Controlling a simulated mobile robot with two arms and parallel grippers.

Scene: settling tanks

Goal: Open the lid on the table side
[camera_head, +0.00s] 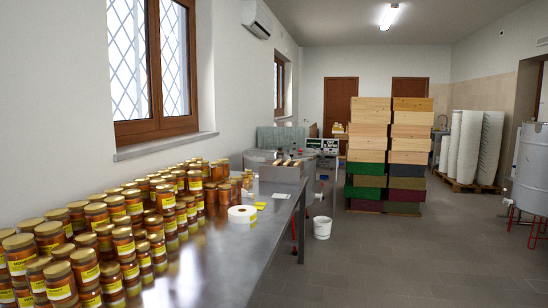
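A round metal tank (262,155) shows in part past the far end of the steel table (215,262). A flat greyish panel (282,137) stands upright above it. It may be a raised lid, but it is too small to tell. Another large metal tank (530,168) stands on red legs at the right edge, and its top is only partly in view. I cannot make out which lid is on the table side. Neither of my grippers is in view.
A white bucket (322,227) stands on the floor. Stacked hive boxes (408,145) and white tub stacks (470,145) stand behind.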

